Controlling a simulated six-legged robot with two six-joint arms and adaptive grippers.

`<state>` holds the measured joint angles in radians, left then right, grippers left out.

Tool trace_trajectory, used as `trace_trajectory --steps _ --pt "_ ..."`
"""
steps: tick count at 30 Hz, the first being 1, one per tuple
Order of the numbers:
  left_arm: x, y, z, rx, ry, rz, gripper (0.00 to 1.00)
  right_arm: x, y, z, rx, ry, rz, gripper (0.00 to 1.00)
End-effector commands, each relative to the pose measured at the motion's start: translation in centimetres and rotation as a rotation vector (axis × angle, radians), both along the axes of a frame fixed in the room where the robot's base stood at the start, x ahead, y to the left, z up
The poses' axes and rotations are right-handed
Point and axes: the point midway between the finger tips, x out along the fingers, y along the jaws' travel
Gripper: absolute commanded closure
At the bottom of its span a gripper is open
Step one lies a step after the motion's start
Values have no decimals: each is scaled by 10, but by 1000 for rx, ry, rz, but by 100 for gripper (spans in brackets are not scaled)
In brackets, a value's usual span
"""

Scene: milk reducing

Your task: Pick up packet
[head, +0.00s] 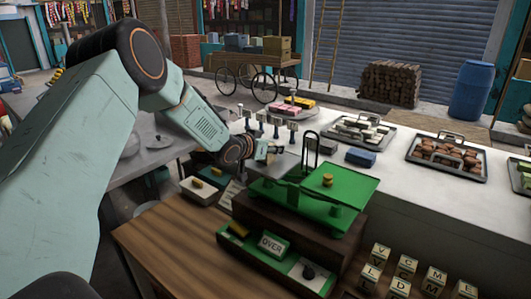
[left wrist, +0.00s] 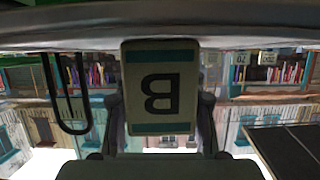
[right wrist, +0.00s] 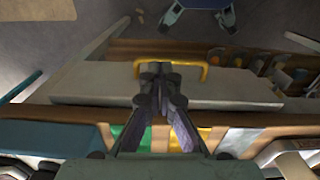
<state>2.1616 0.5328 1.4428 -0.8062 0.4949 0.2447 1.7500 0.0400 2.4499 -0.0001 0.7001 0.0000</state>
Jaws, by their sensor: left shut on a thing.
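My left gripper (head: 270,150) is behind the green balance scale (head: 300,190), above the white counter. In the left wrist view it is shut on a pale packet (left wrist: 161,88) with teal bands and a letter B, which appears upside down. A finger lies on each side of the packet. In the head view the packet is too small to make out clearly. My right gripper (right wrist: 160,75) is seen only in the right wrist view. Its fingers meet at the tips with nothing visible between them.
The scale stands on a dark wooden box with an OVER sign (head: 272,245). Trays of goods (head: 447,157) line the white counter. Lettered blocks (head: 405,268) stand at the front right. A blue packet (head: 360,157) lies behind the scale. A yellow handle (right wrist: 203,72) is beyond my right fingertips.

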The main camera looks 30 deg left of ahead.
Motion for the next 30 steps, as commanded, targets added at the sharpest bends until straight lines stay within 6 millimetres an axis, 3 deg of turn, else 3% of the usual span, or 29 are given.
trace_trajectory --steps 20,23,30 --pt "0 0 4 0 -2 0 100 0 0 0 0 0 0 100" --pt "1 0 14 0 -5 0 100 0 0 -2 0 0 0 100" --pt "1 0 61 0 -6 0 100 0 0 -7 0 0 0 100"
